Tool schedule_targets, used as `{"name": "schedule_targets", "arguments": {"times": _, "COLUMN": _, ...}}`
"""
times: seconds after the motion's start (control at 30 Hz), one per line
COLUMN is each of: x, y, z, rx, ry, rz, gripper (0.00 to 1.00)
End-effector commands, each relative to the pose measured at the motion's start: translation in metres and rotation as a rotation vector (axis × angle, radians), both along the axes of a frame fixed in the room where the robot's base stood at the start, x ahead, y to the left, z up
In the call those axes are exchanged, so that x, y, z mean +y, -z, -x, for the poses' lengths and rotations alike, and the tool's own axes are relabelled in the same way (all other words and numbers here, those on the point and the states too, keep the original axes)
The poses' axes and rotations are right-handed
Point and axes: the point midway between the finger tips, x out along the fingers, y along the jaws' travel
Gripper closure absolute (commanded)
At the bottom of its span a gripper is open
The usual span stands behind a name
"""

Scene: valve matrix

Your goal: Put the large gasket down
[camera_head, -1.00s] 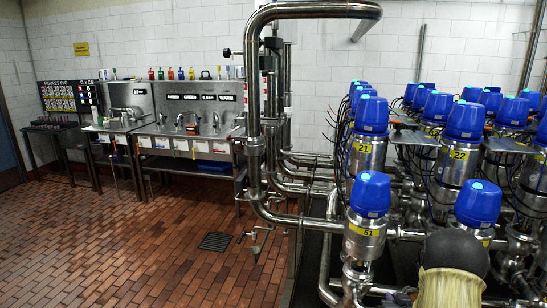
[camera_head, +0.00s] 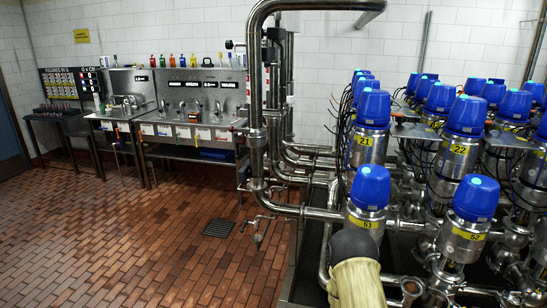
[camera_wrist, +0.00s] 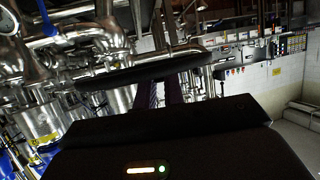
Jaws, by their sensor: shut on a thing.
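The large gasket (camera_wrist: 145,72) is a thin dark ring or disc, seen nearly edge-on in the wrist view. It spans the upper middle of that view. My gripper (camera_wrist: 165,90) is shut on it at its near edge, and its two fingers show just below the gasket. The gasket is up in the air, with pipes and sinks behind it. In the head view neither the gripper nor the gasket shows; only part of my arm does, at the lower right of centre.
Blue-capped valves (camera_head: 371,187) and steel pipes fill the right side, close to my arm. A steel sink bench (camera_head: 190,125) and a dark side table (camera_head: 62,116) stand along the back wall. The tiled floor (camera_head: 130,240) is clear on the left, apart from a drain grate (camera_head: 219,229).

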Motion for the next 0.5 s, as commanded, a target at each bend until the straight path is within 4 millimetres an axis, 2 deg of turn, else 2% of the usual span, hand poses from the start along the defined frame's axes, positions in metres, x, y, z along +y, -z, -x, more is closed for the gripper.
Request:
{"name": "schedule_targets", "arguments": {"times": 0.33, "x": 0.002, "y": 0.043, "z": 0.032, "rx": 0.008, "ry": -0.005, "rz": -0.001, "gripper": 1.00}}
{"name": "schedule_targets", "arguments": {"times": 0.5, "x": 0.002, "y": 0.054, "z": 0.043, "rx": 0.003, "ry": -0.004, "rz": -0.001, "gripper": 1.00}}
